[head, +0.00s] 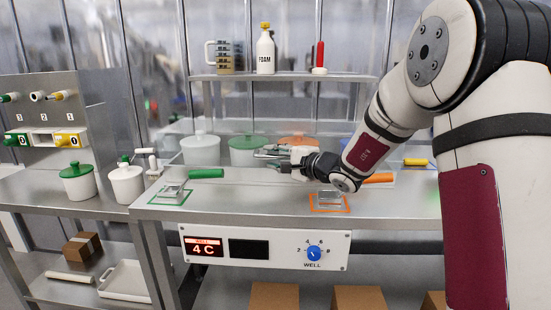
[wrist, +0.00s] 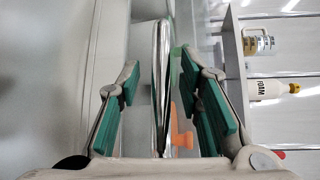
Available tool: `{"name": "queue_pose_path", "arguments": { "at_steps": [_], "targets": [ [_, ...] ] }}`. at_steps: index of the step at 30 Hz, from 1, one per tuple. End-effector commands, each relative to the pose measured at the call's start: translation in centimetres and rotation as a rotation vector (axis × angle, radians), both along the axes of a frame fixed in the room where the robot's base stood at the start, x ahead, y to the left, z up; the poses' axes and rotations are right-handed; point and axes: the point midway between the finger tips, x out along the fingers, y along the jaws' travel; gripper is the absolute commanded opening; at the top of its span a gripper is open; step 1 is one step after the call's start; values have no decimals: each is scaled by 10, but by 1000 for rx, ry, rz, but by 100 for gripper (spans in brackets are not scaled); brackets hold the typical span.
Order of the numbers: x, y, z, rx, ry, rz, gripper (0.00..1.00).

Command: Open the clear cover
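The clear cover (head: 222,137) shows faintly at the back of the middle counter, in front of a white, a green and an orange-topped pot; it looks down. My gripper (head: 264,153) reaches left to its front, seen side on. In the wrist view my gripper (wrist: 160,95) is open, its green-padded fingers apart. A shiny metal bar (wrist: 161,80), which looks like the cover's handle, stands between the fingers with a gap on both sides. Whether the bar is deep between the pads is hard to tell.
A shelf above the counter holds a FOAM bottle (head: 265,52), a measuring jug (head: 224,57) and a red-handled tool (head: 320,57). A WELL panel (head: 264,248) hangs below.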

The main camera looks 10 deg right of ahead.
Motion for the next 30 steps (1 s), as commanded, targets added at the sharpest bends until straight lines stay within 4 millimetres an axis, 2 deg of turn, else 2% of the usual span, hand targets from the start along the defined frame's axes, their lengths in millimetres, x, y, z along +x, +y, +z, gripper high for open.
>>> {"name": "queue_pose_path", "arguments": {
  "at_steps": [7,11,12,23,30],
  "targets": [
    [0,0,0,0,0,0,31],
    [0,0,0,0,-1,0,1],
    [0,0,0,-1,0,0,0],
    [-1,0,4,0,8,0,0],
    [-4,1,22,16,54,0,0]
  ]
}}
